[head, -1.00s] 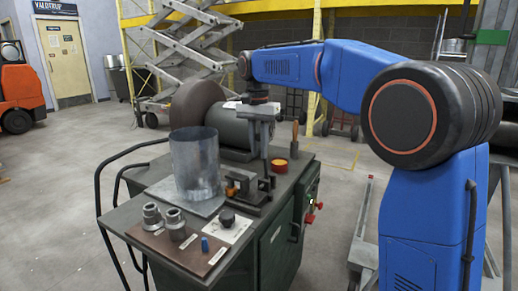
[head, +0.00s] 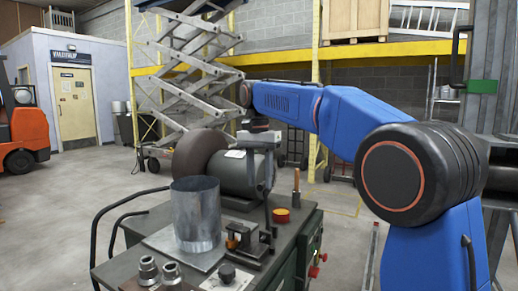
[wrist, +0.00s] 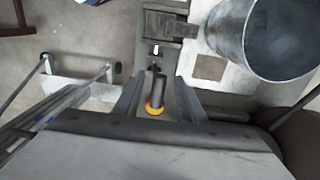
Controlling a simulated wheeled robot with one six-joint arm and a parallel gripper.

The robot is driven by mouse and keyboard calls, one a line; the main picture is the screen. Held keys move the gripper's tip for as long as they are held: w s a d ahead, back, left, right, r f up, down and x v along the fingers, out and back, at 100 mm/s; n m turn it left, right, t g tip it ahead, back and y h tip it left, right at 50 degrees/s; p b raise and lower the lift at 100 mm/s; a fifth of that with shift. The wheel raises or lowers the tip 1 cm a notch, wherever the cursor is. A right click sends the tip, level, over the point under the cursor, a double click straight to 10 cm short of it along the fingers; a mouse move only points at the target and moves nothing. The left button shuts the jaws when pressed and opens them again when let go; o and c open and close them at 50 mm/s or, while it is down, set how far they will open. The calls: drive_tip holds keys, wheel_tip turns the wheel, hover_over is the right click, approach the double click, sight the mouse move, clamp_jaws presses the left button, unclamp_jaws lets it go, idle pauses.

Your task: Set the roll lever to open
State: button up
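The roll lever is probably the dark upright rod (wrist: 158,86) in the middle of the wrist view, with a yellow-orange ring or knob at its near end. In the head view a thin dark upright lever (head: 268,210) stands beside the small clamp on the bench machine. My gripper (wrist: 160,92) is open, one finger on each side of the rod with gaps showing. In the head view my gripper (head: 259,138) hangs above the machine, in front of the grey motor. Whether the fingers touch the rod is not clear.
A sheet-metal cylinder (head: 196,215) stands close to the lever; it also shows in the wrist view (wrist: 265,38). A red button (head: 281,215) and a wooden-handled tool (head: 296,188) are to the right. Metal fittings (head: 150,270) sit on the bench's front.

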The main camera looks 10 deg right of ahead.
wheel_tip(320, 180, up, 11)
drive_tip(key=shift+a+f, duration=0.15)
drive_tip(key=shift+f, duration=0.05)
drive_tip(key=shift+w, duration=0.1)
drive_tip(key=c, duration=0.7)
drive_tip(key=d+m+y, duration=0.1)
drive_tip(key=d+m, duration=0.1)
drive_tip(key=s+d+m+y, duration=0.1)
drive_tip(key=d+m, duration=0.1)
drive_tip(key=s+d+f+m+t, duration=0.1)
drive_tip(key=d+m, duration=0.1)
drive_tip(key=m, duration=0.1)
drive_tip(key=shift+s+d+y, duration=0.1)
drive_tip(key=shift+d+y, duration=0.3)
clamp_jaws()
drive_tip(key=s+d+f+m+t+y, duration=0.2)
drive_tip(key=s+d+m+t+y, duration=0.3)
drive_tip(key=m, duration=0.6)
drive_tip(key=w+a+f+g+h, duration=0.1)
drive_tip(key=w+a+f, duration=0.5)
drive_tip(key=f, duration=0.2)
drive_tip(key=shift+w+a+g+h, duration=0.25)
drive_tip(key=shift+w+g+h, duration=0.05)
drive_tip(key=shift+w+h, duration=0.1)
